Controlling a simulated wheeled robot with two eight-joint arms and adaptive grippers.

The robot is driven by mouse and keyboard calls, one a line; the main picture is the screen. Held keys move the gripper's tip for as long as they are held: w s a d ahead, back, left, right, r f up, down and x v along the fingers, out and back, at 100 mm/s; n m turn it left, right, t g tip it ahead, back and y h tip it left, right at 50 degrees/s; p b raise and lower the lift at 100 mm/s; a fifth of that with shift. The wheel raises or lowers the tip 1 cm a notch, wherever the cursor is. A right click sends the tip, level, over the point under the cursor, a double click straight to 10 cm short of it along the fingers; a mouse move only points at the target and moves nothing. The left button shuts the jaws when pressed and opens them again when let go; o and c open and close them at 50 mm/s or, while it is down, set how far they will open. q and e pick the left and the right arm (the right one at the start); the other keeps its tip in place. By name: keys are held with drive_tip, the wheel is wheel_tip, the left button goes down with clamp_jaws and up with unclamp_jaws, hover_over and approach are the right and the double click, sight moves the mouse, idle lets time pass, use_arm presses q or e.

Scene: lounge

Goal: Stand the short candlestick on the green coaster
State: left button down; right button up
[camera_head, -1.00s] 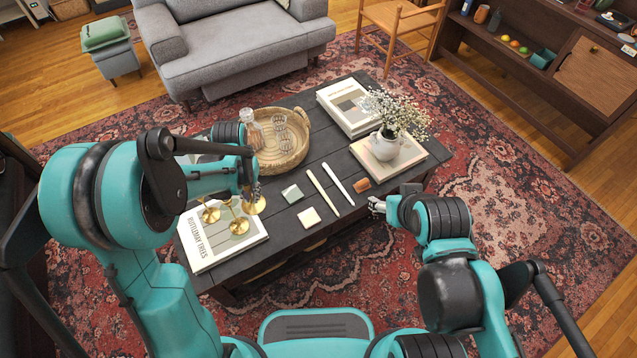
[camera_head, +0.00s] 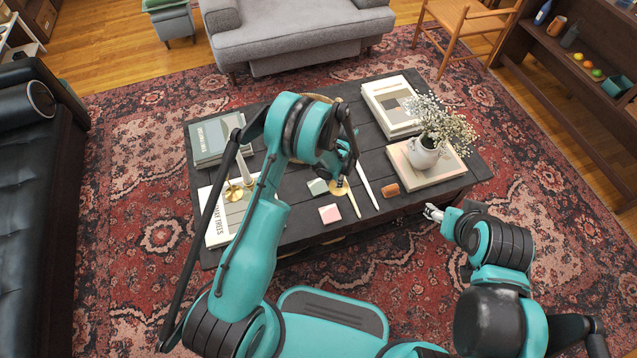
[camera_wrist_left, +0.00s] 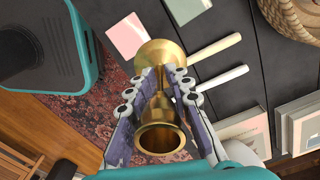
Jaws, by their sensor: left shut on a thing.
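My left gripper (camera_wrist_left: 158,85) is shut on a short brass candlestick (camera_wrist_left: 160,139), gripping its stem. In the head view the candlestick's round base (camera_head: 340,190) shows below the left gripper (camera_head: 342,172), just right of the green coaster (camera_head: 317,187). The green coaster is a pale square on the dark table; it shows in part at the wrist view's top edge (camera_wrist_left: 185,9). A pink coaster (camera_head: 330,214) lies nearer me. I cannot tell how high the base is above the table.
Two pale candles (camera_head: 366,183) lie right of the candlestick. An orange-brown object (camera_head: 389,190) and a vase of flowers (camera_head: 425,153) on a book are further right. A basket (camera_wrist_left: 290,20) is behind.

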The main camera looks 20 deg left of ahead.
use_arm(q)
drive_tip(key=w+a+f+b, duration=0.1)
drive_tip(key=a+f, duration=0.1)
drive_tip(key=a, duration=0.1)
drive_tip(key=w+a+f+b, duration=0.1)
drive_tip(key=w+a+f, duration=0.1)
drive_tip(key=a, duration=0.1)
drive_tip(key=w+a+f+b, duration=0.1)
drive_tip(key=a+f, duration=0.1)
drive_tip(key=a, duration=0.1)
drive_tip(key=shift+w, duration=0.15)
wheel_tip(320, 180, down, 4)
drive_tip(key=shift+f+b, duration=0.1)
drive_tip(key=shift+b, duration=1.05)
drive_tip(key=c, duration=1.3)
unclamp_jaws()
drive_tip(key=shift+c, duration=0.2)
